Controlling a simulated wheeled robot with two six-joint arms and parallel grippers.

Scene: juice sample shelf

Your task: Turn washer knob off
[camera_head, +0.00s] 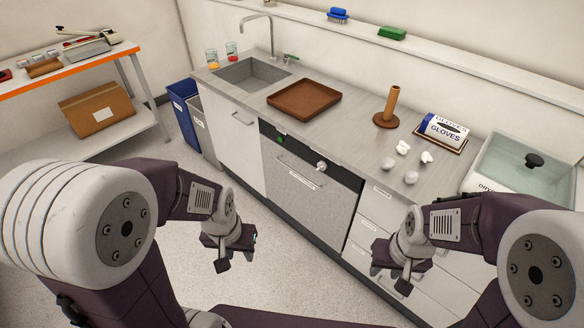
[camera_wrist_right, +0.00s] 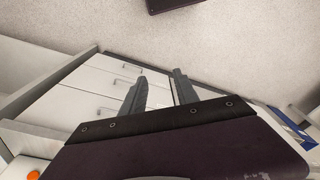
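The washer (camera_head: 305,200) is a grey-fronted unit built under the counter, with a black control strip (camera_head: 343,177) along its top. The washer knob (camera_head: 321,166) is a small pale knob on the right part of that strip. A small green light (camera_head: 280,139) shows on the strip's left part. My left gripper (camera_head: 237,262) hangs in front of the counter, to the left of the washer and apart from it; its finger gap is not clear. My right gripper (camera_head: 389,284) is below and right of the knob, near the drawers. In the right wrist view its fingers (camera_wrist_right: 160,88) are apart and empty.
The counter holds a brown tray (camera_head: 304,98), a wooden post (camera_head: 391,104), a glove box (camera_head: 443,130) and several crumpled white pieces (camera_head: 403,148). White drawers (camera_head: 375,220) stand right of the washer. Blue bin (camera_head: 184,101) stands left. The floor before the washer is clear.

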